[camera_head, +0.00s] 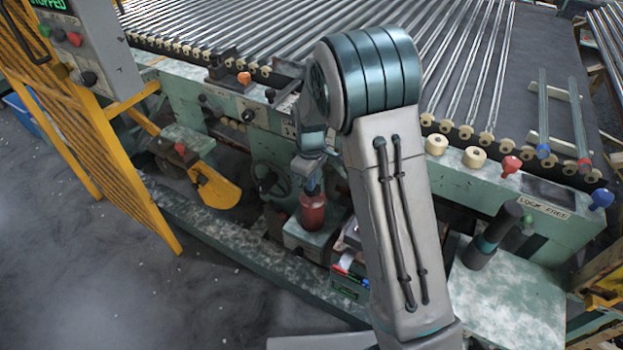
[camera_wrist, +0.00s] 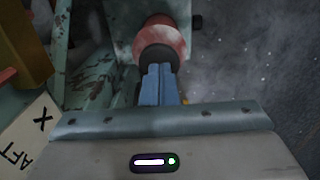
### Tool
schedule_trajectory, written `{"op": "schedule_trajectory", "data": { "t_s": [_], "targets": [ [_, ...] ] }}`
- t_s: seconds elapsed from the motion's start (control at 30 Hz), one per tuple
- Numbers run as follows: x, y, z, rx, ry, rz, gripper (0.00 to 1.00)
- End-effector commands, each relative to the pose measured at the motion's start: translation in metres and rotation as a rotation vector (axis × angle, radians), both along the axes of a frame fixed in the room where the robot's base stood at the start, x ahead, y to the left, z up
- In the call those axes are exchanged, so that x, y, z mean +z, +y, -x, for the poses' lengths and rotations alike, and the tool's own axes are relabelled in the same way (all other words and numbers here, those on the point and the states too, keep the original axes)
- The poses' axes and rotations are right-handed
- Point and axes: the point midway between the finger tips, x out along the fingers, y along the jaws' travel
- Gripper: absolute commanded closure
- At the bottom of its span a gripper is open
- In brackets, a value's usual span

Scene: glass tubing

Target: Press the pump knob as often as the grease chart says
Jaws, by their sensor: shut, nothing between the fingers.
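The grease pump's red reservoir (camera_head: 312,212) stands on a pale green block low on the machine's side. It also shows in the wrist view (camera_wrist: 163,32), with a dark round knob (camera_wrist: 158,55) on it. My gripper (camera_head: 310,186) is above the pump, pointing down. In the wrist view its blue fingers (camera_wrist: 159,70) are shut together and empty, overlapping the near side of the knob. I cannot tell whether the fingertips touch it. A white card (camera_wrist: 32,130) marked "X" and "AFT" is partly in view; I cannot tell whether it is the grease chart.
A handwheel (camera_head: 268,180) is left of the pump. A green box (camera_head: 348,285) with coloured items is at its right. A yellow guard fence (camera_head: 75,115) stands at the left. Glass tubes (camera_head: 470,60) lie on the machine's rollers. The floor (camera_head: 130,270) in front is clear.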

Motion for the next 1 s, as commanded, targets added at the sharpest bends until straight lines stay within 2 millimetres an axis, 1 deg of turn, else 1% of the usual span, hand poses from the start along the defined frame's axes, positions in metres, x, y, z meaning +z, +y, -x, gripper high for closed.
{"op": "schedule_trajectory", "data": {
  "t_s": [0.03, 0.07, 0.37, 0.47, 0.57, 0.67, 0.83, 1.0],
  "targets": [
    [-0.008, 0.000, 0.000, 0.000, 0.002, 0.000, 1.00],
    [-0.009, 0.000, 0.000, -0.001, 0.001, 0.000, 1.00],
    [-0.009, -0.001, 0.001, -0.001, 0.006, 0.001, 1.00],
    [-0.005, -0.001, 0.002, -0.001, 0.006, 0.001, 1.00],
    [0.006, -0.001, 0.002, -0.001, 0.004, 0.001, 1.00],
    [0.025, -0.001, 0.001, 0.000, 0.000, 0.000, 1.00],
    [0.059, 0.001, -0.001, 0.000, -0.009, -0.003, 1.00],
    [0.098, 0.001, -0.001, 0.001, -0.010, -0.003, 1.00]
  ]
}}
